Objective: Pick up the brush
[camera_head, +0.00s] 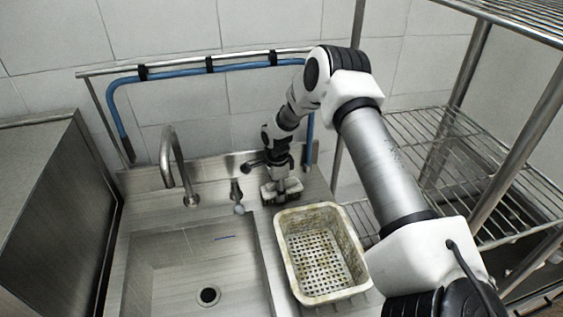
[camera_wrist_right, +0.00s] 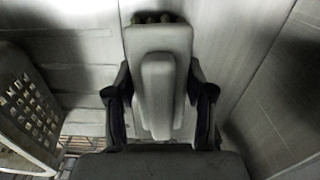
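The brush (camera_wrist_right: 158,45) is a pale grey block with a raised ridge handle along its top, and dark bristle tips show at its far end in the right wrist view. In the head view the brush (camera_head: 269,195) sits on the steel counter behind the basket, partly hidden by my gripper. My right gripper (camera_head: 281,187) points down over it. In the right wrist view my right gripper (camera_wrist_right: 160,95) has its fingers spread, one on each side of the brush, with the raised handle between them and clear of both. Contact with the brush's outer edges is unclear. My left gripper is out of view.
A worn perforated basket (camera_head: 288,262) stands just in front of the brush, right of the sink (camera_head: 180,275). A tap (camera_head: 172,160) rises to the left. A wire shelf rack (camera_head: 445,150) is at the right. A blue hose (camera_head: 180,72) hangs along the back wall.

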